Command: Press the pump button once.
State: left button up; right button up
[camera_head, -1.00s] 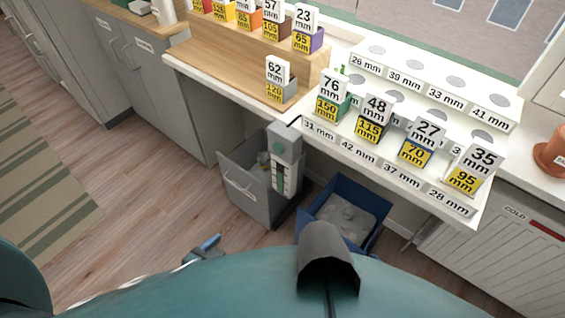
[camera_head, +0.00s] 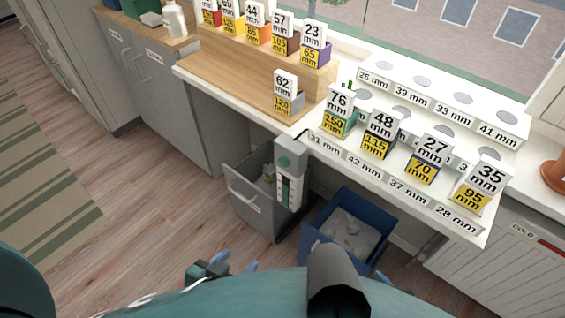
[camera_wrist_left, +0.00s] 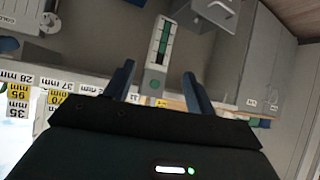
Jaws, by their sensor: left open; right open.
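My right gripper (camera_head: 396,274) shows only as bits of blue finger by the blue bin, mostly hidden by my body.
A grey open drawer (camera_head: 243,197) is left of the pump. A blue bin (camera_head: 317,240) with grey contents stands below right. A white shelf (camera_head: 400,187) with labelled boxes is above right. Wood floor is clear at left.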

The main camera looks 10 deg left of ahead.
pick_arm(q)
grip_shut()
dwell(0.4)
dwell(0.9)
